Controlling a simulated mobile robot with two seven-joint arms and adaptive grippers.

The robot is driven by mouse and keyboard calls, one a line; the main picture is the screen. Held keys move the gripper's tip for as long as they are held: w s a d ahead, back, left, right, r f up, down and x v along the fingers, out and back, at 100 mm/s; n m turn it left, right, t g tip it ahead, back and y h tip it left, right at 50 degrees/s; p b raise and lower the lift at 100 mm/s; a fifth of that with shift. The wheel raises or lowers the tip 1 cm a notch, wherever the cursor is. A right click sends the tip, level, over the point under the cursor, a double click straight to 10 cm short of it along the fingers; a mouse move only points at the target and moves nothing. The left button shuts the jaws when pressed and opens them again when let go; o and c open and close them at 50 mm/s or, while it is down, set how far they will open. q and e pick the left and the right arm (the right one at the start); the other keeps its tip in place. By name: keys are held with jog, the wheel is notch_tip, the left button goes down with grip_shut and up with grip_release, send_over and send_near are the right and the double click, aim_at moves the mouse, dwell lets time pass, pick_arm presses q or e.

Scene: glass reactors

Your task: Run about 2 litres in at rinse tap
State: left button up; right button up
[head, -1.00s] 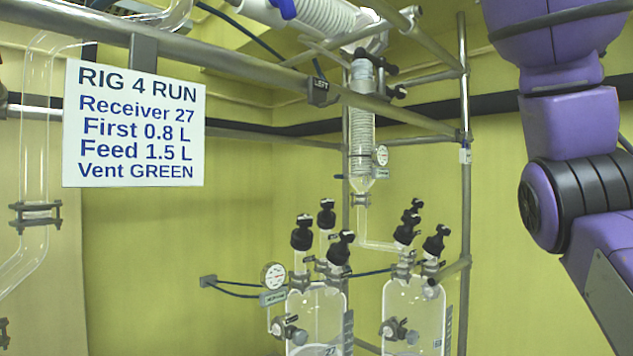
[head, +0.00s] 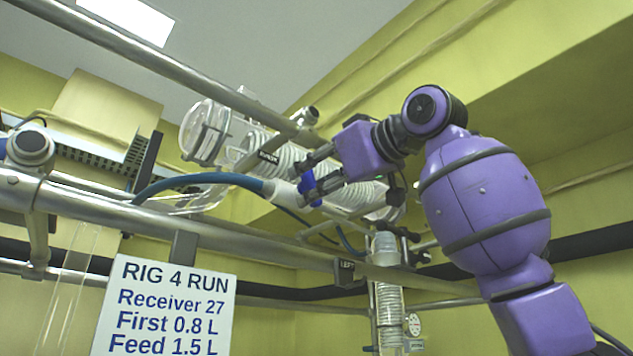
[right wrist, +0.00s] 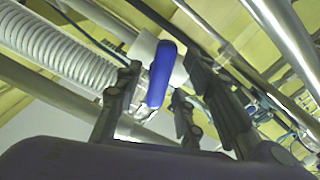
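A blue tap handle (head: 308,187) sits on a white fitting (head: 284,193) at the end of a blue hose (head: 205,180), beside the coiled glass condenser. My right gripper (head: 306,178) is up at this handle, with its fingers to either side of it. In the right wrist view the blue handle (right wrist: 162,75) stands between the spread fingers (right wrist: 163,84). The left finger is close to it and a gap shows on the right; contact cannot be made out. I cannot read a tap name on the fitting. My left gripper is not in view.
A steel rail (head: 150,228) runs below the hose, and another bar (head: 150,60) crosses above. The glass condenser (head: 265,145) lies behind my gripper. A sign (head: 165,308) reads "RIG 4 RUN", "Receiver 27", "First 0.8 L", "Feed 1.5 L"; its bottom is cut off.

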jog(key=shift+w, duration=0.15)
grip_shut()
jog(key=m, duration=0.5)
jog(key=shift+f, duration=0.15)
jog(key=shift+o, duration=0.4)
grip_release()
jog(key=shift+a, duration=0.1)
jog(key=v, duration=1.2)
